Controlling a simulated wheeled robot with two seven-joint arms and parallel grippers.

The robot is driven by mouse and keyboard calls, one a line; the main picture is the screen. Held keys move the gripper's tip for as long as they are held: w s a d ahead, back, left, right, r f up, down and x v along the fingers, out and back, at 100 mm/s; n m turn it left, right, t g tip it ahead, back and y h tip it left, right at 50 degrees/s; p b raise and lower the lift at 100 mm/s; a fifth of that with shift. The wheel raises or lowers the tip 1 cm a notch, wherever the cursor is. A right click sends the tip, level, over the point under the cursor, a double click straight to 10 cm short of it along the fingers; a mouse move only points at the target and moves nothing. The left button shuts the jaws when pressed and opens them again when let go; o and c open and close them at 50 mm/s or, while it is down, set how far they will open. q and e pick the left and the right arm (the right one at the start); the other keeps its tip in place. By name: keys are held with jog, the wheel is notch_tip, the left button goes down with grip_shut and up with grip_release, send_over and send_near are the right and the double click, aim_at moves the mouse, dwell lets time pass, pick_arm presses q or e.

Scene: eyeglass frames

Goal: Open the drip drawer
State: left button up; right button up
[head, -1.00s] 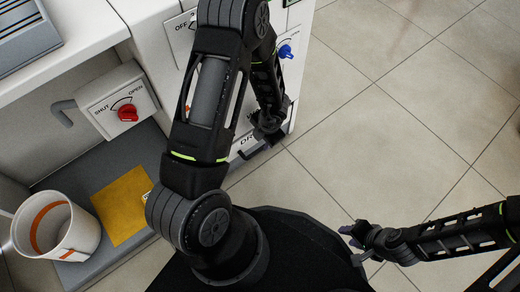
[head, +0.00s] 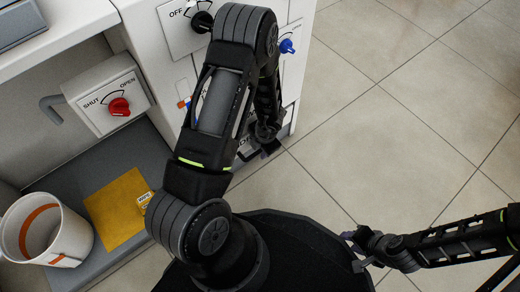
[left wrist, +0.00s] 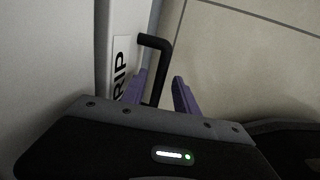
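The drip drawer's white front (head: 240,156) is low on the white machine, largely hidden behind my left arm in the head view. In the left wrist view its label (left wrist: 120,65) reads "RIP", partly cut off. The black bar handle (left wrist: 154,41) stands out from the front beside the label. My left gripper (left wrist: 160,90) is open, with one purple finger on each side of the handle's bar; contact cannot be told. It also shows in the head view (head: 265,150) at the drawer. My right gripper (head: 352,250) is open and empty over the floor, far from the drawer.
A red knob (head: 119,107) marked SHUT/OPEN, a black knob (head: 202,22) and a blue knob (head: 287,46) are on the machine. A white cup (head: 70,243) and yellow cloth (head: 112,212) are at the left. The tiled floor (head: 400,120) is clear to the right.

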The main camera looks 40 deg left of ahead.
pick_arm(q)
jog(key=shift+c, duration=0.6)
grip_shut()
dwell(0.8)
